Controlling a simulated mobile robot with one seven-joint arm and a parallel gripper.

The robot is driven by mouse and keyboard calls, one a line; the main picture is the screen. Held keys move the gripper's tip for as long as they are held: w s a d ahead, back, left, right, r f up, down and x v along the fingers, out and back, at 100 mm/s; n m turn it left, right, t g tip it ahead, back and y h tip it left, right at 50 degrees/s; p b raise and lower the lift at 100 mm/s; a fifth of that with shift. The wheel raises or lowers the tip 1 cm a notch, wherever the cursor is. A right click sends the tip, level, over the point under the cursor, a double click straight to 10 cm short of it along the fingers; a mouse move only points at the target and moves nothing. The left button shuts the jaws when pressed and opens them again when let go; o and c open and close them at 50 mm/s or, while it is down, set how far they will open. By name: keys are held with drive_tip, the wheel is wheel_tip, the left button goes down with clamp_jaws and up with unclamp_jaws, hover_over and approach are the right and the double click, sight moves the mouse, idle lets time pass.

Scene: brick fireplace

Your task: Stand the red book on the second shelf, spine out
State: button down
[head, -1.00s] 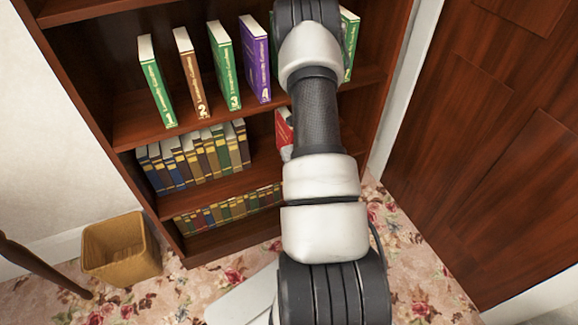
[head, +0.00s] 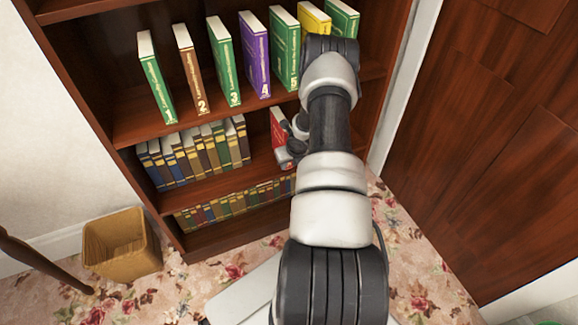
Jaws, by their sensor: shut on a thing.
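The red book (head: 278,127) stands roughly upright at the right of the middle visible shelf (head: 222,185), with a gap between it and the row of old books. Its white page edge shows at the top; its lower part is hidden. My gripper (head: 286,158) is at the book's lower front, shut on it; its fingertips are mostly hidden by my wrist. I cannot tell whether the book touches the shelf board.
Numbered books, green (head: 157,80), brown (head: 191,70), purple (head: 255,55) and yellow (head: 314,17), stand on the shelf above. Old books (head: 195,155) fill the middle shelf's left, with smaller ones (head: 230,203) below. A wicker bin (head: 122,245) and wooden door (head: 490,130) flank the bookcase.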

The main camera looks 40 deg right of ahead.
drive_tip(key=c, duration=1.4)
unclamp_jaws()
drive_tip(key=shift+s, duration=0.1)
drive_tip(key=shift+c, duration=0.2)
drive_tip(key=p+v, duration=0.2)
drive_tip(key=v, duration=1)
drive_tip(key=shift+p, duration=0.35)
